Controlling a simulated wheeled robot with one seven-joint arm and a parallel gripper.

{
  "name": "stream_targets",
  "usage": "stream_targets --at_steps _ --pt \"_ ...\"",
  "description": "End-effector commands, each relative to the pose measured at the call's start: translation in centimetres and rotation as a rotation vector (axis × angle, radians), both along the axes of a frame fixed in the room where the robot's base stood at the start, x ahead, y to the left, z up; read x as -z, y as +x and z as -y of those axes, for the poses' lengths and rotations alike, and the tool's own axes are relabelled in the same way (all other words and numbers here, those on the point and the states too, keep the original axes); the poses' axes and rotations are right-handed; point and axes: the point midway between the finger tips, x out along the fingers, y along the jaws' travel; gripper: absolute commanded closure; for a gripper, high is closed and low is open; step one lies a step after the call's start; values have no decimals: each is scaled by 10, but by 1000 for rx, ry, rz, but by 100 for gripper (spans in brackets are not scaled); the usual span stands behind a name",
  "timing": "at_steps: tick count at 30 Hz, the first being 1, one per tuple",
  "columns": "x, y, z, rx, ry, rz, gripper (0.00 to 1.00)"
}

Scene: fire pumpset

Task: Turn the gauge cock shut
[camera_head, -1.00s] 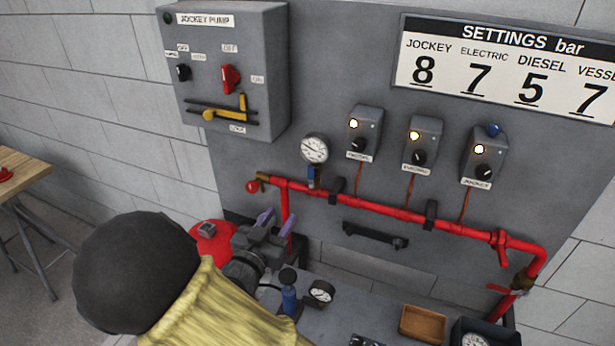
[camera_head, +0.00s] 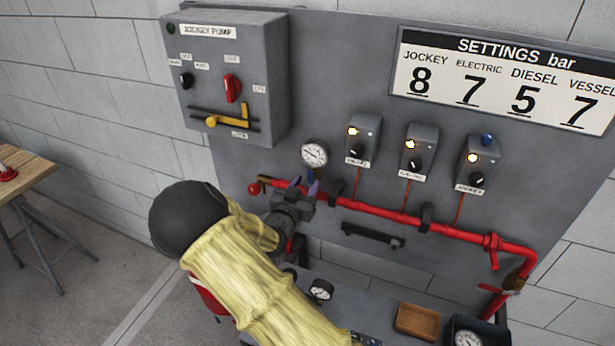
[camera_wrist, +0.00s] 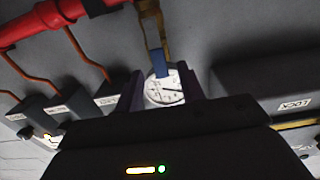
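The gauge cock shows in the wrist view as a brass stem with a blue lever (camera_wrist: 159,62). The lever lies in line with the stem and over the edge of the white pressure gauge (camera_wrist: 166,90). My gripper (camera_wrist: 161,88) is open, with one dark purple finger on each side of the gauge and lever tip. I cannot tell whether either finger touches the lever. In the head view, my gripper (camera_head: 299,187) is just below the round gauge (camera_head: 314,155), at the red pipe's left end. It mostly hides the cock there.
The red pipe (camera_head: 375,213) runs across the grey panel. Three small control boxes (camera_head: 414,150) are right of the gauge. The jockey pump box (camera_head: 228,80) is upper left. A bench below holds a brown tray (camera_head: 418,321) and loose gauges (camera_head: 321,290).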

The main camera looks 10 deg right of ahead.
Motion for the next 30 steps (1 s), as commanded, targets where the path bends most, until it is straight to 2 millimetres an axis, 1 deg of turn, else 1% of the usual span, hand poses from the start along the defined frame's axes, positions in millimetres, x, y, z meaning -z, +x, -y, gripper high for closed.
stream_targets --at_steps 1,3,6,14,18,20,30 --pt "-3 6 4 1 -1 1 61" --pt "-2 11 8 1 -1 0 61" --pt "-1 15 10 -1 -1 -1 61" --pt "0 16 10 -1 0 0 61" --pt "0 16 10 -1 0 0 88" --pt "0 16 10 -1 0 0 100" --pt "0 16 10 -1 -7 -4 100"
